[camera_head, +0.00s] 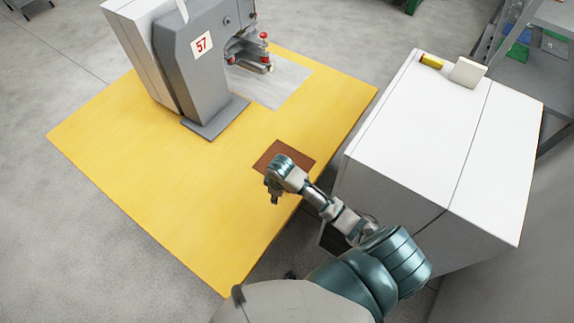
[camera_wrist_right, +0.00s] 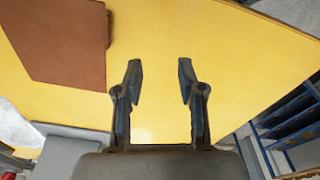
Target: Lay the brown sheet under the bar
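The brown sheet (camera_head: 290,156) lies flat on the yellow table (camera_head: 150,190), near its right edge. My right wrist partly covers it in the head view. In the right wrist view the sheet (camera_wrist_right: 62,42) is at upper left, left of the fingers and apart from them. My right gripper (camera_head: 274,197) is over the table just in front of the sheet; the wrist view shows its fingers (camera_wrist_right: 160,78) open and empty. The grey machine marked 57 (camera_head: 207,65) stands at the back. Its bar (camera_head: 250,66), with red-topped parts, overhangs a grey plate (camera_head: 285,83). My left gripper is not in view.
A white cabinet (camera_head: 430,140) stands close to the table's right edge, with a yellow block (camera_head: 431,61) and a pale block (camera_head: 467,72) on top. The table is clear between the sheet and the grey plate, and at left. A blue rack (camera_wrist_right: 290,125) shows in the wrist view.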

